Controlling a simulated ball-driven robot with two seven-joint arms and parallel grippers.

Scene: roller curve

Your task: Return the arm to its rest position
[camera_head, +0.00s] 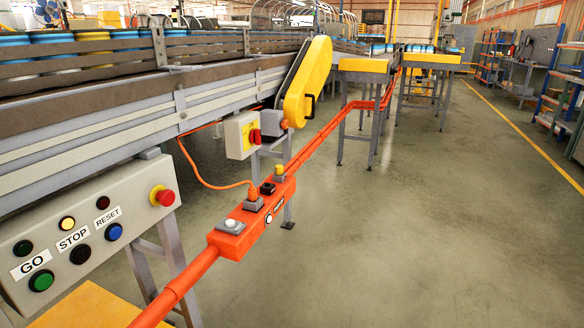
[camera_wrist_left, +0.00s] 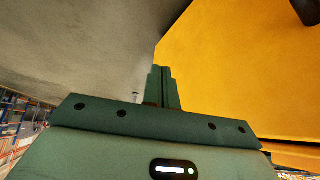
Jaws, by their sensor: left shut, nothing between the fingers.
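My left gripper (camera_wrist_left: 162,88) shows in the left wrist view as a dark green body with its two fingers together and nothing between them. A large yellow surface (camera_wrist_left: 235,70) fills the right of that view behind the fingers. I cannot tell whether the fingers touch it. In the head view neither gripper shows.
A grey control panel (camera_head: 95,235) with GO, STOP and RESET buttons and a red emergency knob is at the left. An orange rail (camera_head: 330,127) runs along the conveyor (camera_head: 130,110). A yellow belt guard (camera_head: 305,82) stands mid-view. Open floor (camera_head: 400,230) lies right.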

